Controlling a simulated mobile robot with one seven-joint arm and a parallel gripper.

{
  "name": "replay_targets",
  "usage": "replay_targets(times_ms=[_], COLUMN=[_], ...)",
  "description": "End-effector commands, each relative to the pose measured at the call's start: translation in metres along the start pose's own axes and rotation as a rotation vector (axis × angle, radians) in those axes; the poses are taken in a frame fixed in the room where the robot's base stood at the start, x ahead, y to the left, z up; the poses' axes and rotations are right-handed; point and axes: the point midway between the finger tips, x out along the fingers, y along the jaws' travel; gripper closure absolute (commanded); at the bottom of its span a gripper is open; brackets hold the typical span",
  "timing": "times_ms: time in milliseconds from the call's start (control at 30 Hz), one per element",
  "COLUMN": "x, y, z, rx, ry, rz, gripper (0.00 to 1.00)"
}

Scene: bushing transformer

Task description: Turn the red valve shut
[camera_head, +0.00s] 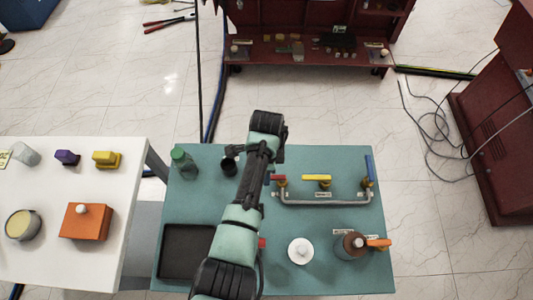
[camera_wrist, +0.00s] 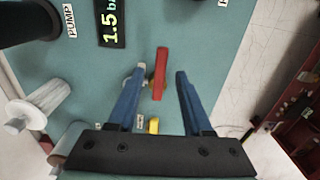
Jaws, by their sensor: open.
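The red valve's handle (camera_head: 278,178) shows at the left end of the grey pipe on the green table, just right of my arm. In the wrist view the red handle (camera_wrist: 160,74) stands long and narrow between the two blue fingers of my gripper (camera_wrist: 160,77). The fingers are apart, with a gap on each side of the handle, and hold nothing. I cannot tell how far the handle is below the fingertips. In the head view my arm hides part of the table beside the valve.
A yellow-handled valve (camera_head: 317,179) and a blue-handled valve (camera_head: 369,167) sit on the same pipe. A green bottle (camera_head: 184,163), a black tray (camera_head: 187,252), a white round knob (camera_head: 300,250) and an orange-handled fitting (camera_head: 378,243) stand around. A white table (camera_head: 75,262) is at left.

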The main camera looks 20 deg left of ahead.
Motion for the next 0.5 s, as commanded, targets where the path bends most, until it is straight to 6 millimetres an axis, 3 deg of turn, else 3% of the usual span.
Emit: replay_targets(times_ms=[500], x=[-0.096], y=[-0.001], z=[0.001], rx=[-0.002], ry=[0.000], rz=[-0.005], gripper=[0.50])
